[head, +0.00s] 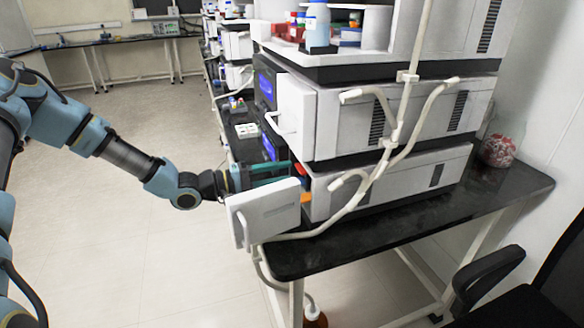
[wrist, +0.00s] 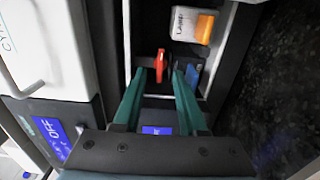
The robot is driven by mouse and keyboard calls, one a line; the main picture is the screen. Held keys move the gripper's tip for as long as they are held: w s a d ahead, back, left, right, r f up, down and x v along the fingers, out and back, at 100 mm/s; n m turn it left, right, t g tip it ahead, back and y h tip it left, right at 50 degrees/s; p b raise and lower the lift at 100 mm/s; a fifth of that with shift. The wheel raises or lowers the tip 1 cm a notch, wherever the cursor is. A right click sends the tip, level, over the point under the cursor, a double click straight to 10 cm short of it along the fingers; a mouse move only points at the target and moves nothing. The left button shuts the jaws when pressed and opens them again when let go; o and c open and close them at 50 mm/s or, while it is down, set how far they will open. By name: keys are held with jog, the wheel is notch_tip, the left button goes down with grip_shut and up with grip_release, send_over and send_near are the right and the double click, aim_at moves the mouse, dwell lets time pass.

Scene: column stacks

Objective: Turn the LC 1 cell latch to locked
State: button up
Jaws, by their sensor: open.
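The cell latch appears to be the small red lever (wrist: 160,64) inside an open bay of the lower instrument (head: 405,180). In the wrist view it stands upright in the picture, between the two teal fingertips of my gripper (wrist: 161,74). My gripper is open, with a gap showing on each side of the lever; I cannot tell how deep the fingers reach around it. In the head view my gripper (head: 288,170) reaches into the bay behind the open white door (head: 265,212). No lock marking on the latch is readable.
A white and orange lamp module (wrist: 192,25) and a blue part (wrist: 193,75) sit close to the lever in the bay. The upper instrument (head: 400,115) is stacked above. A black bench (head: 400,225) carries the stack; pale tubes hang along its side.

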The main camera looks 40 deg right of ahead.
aim_at(301, 169)
jog(key=shift+x, duration=1.5)
grip_shut()
